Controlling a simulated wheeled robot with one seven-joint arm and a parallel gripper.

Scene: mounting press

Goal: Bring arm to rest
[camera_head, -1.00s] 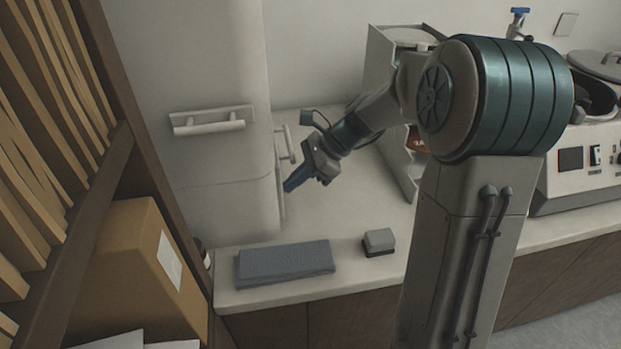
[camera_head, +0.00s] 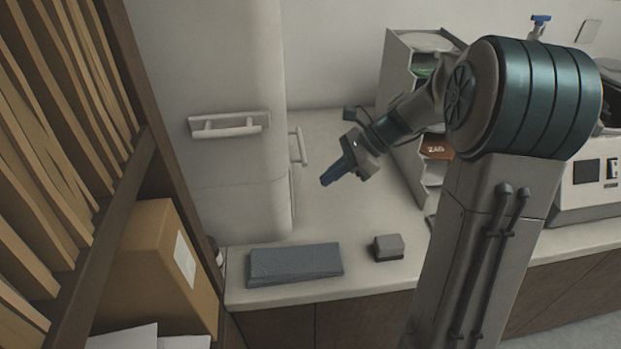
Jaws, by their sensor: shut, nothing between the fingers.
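My gripper (camera_head: 329,179) hangs in the air over the white countertop (camera_head: 315,225), just right of the white cabinet. Its blue fingers are together and point down and to the left. Nothing shows between them. My arm reaches in from the right, bent at a large teal joint, with its upright part at the lower right. The gripper is apart from the cabinet and from the things on the counter.
A white cabinet (camera_head: 230,60) with a bar handle (camera_head: 230,131) stands left of my gripper. A folded grey cloth (camera_head: 295,264) and a small grey block (camera_head: 388,247) lie near the counter's front edge. A compartment rack (camera_head: 398,75) stands behind my arm. A cardboard box (camera_head: 150,265) sits on the left shelf.

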